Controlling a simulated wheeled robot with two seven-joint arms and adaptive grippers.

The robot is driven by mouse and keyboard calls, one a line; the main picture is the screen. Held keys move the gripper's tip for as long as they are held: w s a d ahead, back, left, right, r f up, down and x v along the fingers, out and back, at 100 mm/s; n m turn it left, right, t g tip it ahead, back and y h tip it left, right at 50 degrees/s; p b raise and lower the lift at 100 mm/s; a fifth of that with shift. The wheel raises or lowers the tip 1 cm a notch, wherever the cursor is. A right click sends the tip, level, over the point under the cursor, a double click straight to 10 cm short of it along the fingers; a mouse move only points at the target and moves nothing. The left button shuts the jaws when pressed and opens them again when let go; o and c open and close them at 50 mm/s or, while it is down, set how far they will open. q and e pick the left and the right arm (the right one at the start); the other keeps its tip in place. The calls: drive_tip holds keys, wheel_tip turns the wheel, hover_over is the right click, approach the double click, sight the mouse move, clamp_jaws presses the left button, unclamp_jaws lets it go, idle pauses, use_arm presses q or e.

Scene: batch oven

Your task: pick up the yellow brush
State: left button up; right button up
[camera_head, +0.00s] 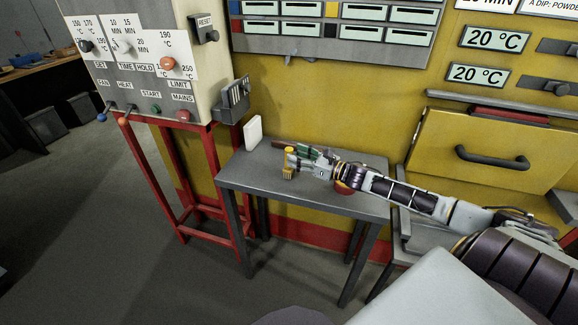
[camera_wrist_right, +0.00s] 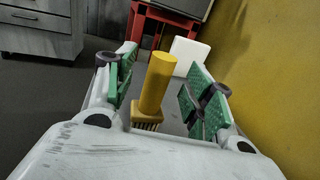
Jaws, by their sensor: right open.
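The yellow brush (camera_wrist_right: 157,84) stands upright between the two green-padded fingers of my right gripper (camera_wrist_right: 163,78) in the right wrist view. Its round handle points up and its bristles (camera_wrist_right: 147,116) are lower, close to the palm. The fingers are open, with a gap visible on each side of the handle. In the head view my right gripper (camera_head: 297,160) is low over the small grey table, and a bit of the yellow brush (camera_head: 289,170) shows at its fingertips. The rest of the brush is hidden there. My left gripper is in neither view.
The grey table (camera_head: 335,204) also holds a white block (camera_head: 253,132) at its back left and a reddish-brown piece (camera_head: 283,145) behind my gripper. A red round thing (camera_head: 344,188) lies partly under my forearm. The red-framed control box (camera_head: 155,60) stands left.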

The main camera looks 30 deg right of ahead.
sight(289, 152)
drive_tip(key=shift+x, duration=1.75)
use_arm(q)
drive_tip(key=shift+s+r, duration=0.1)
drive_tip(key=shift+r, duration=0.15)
use_arm(e)
drive_tip(key=shift+w+r, duration=0.1)
drive_tip(key=shift+w, duration=0.15)
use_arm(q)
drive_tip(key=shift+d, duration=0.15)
use_arm(e)
drive_tip(key=c, duration=1.1)
drive_tip(key=shift+r, duration=0.15)
wheel_tip(289, 152, up, 8)
drive_tip(key=shift+f, duration=0.1)
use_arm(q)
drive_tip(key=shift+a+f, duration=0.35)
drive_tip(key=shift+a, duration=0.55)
use_arm(e)
drive_tip(key=shift+r, duration=1)
